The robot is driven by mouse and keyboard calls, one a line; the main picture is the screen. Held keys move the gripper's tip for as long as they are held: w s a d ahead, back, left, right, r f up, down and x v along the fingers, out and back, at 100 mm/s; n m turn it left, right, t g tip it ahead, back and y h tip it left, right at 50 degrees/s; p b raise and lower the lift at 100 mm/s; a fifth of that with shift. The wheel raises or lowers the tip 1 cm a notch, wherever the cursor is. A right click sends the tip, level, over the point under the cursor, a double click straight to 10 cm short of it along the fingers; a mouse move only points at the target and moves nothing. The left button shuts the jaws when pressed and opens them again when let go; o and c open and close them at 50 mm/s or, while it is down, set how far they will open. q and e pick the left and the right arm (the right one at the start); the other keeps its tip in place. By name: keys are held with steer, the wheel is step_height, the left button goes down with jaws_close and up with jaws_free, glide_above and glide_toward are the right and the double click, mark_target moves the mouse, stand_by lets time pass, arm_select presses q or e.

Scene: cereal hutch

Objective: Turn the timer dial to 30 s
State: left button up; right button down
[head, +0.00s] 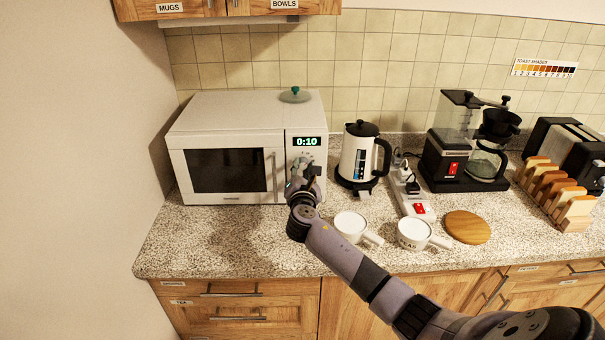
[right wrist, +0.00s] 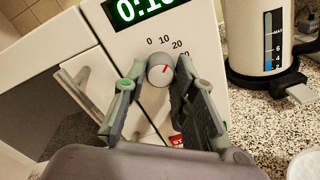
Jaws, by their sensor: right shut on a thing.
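The white microwave (head: 240,108) stands at the left of the counter with its door closed. Its green display (head: 306,141) reads 0:10. In the right wrist view the round grey timer dial (right wrist: 158,72) sits below the display, with a red pointer mark tilted up and right. Printed numbers 0, 10 and 20 arc above it; a further one is partly hidden by a finger. My right gripper (head: 303,179) is at the control panel, its fingers (right wrist: 155,80) shut on the dial from both sides. In the head view the gripper hides the dial. My left gripper is out of view.
A white kettle (head: 356,158) stands right of the microwave, near a power strip (head: 414,207). Two white cups (head: 350,224) (head: 413,233) and a round wooden board (head: 467,227) lie in front. A coffee maker (head: 455,170) stands farther right. The counter before the microwave is clear.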

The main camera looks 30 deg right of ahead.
steer(key=m+b, duration=0.2)
steer(key=m, duration=0.2)
steer(key=shift+f, duration=0.2)
steer(key=shift+r+m+b, duration=0.1)
steer(key=shift+m+b, duration=0.8)
steer(key=shift+m, duration=1.2)
steer(key=c, duration=1.3)
jaws_free()
steer(key=shift+y, duration=0.3)
steer(key=shift+r, duration=0.1)
steer(key=v, duration=1.2)
steer(key=shift+s, duration=0.1)
